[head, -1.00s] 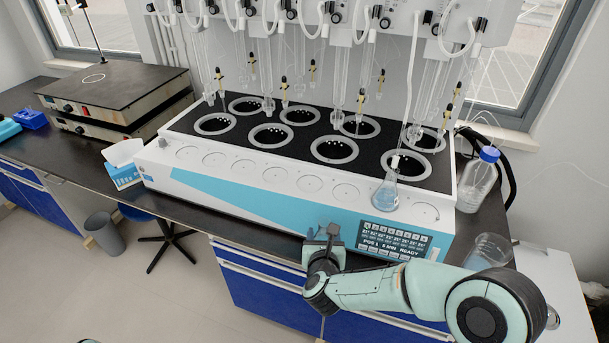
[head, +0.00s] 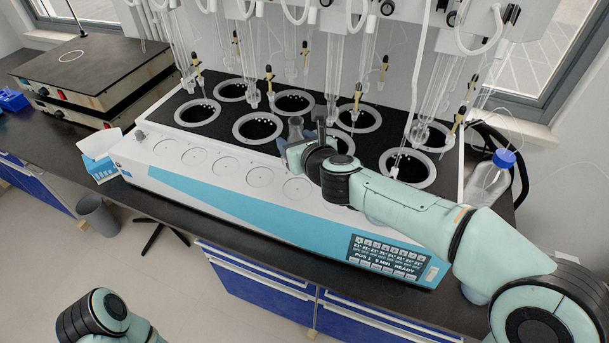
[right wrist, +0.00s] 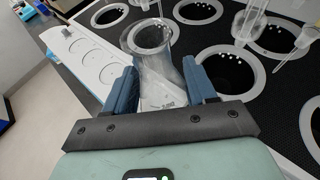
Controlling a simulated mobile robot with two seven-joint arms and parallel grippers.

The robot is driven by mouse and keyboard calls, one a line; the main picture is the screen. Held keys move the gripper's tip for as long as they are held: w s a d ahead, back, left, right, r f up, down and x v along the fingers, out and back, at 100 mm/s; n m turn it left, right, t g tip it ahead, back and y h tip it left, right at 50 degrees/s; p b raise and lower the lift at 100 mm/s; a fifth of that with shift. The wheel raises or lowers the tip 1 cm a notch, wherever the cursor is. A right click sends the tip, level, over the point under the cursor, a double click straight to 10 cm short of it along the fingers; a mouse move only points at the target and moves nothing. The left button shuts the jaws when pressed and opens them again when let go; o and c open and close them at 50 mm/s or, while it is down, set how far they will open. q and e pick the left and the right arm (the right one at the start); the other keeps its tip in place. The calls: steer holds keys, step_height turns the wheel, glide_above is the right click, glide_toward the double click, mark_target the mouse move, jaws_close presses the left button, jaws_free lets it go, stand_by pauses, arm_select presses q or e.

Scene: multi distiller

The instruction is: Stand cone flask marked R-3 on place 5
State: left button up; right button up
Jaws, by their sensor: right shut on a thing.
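My right gripper (head: 288,148) is shut on a clear glass cone flask (head: 296,128), held above the white-and-blue distiller (head: 205,190). In the right wrist view the flask (right wrist: 150,62) is between the blue fingers (right wrist: 160,88), its open mouth away from the palm. Some faint marking shows on the glass, but I cannot read it. A row of round places (head: 260,177) runs along the distiller's white front ledge; their numbers are not readable. My right arm hides the right-hand part of the row. My left gripper is out of view; only part of my left arm shows.
Behind the ledge is a black deck with several ringed wells (head: 258,127); glass tubes (head: 332,60) hang above it. A blue-capped bottle (head: 489,180) stands at the right. A tissue box (head: 100,165) and hotplates (head: 95,80) stand left. The left ledge is clear.

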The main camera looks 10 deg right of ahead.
steer(key=f+b, duration=0.4)
steer(key=f, duration=0.1)
steer(key=shift+s+a+f, duration=0.15)
steer(key=shift+s+f, duration=0.05)
steer(key=shift+f, duration=0.05)
step_height(320, 180, down, 4)
steer(key=b, duration=0.3)
steer(key=shift+w+r, duration=0.15)
steer(key=shift+r, duration=0.05)
steer(key=shift+f+b, duration=0.35)
steer(key=shift+f, duration=0.15)
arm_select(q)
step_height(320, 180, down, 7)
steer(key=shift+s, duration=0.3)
arm_select(e)
steer(key=shift+r, duration=0.1)
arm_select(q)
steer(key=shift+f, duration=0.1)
arm_select(e)
steer(key=o, duration=1.2)
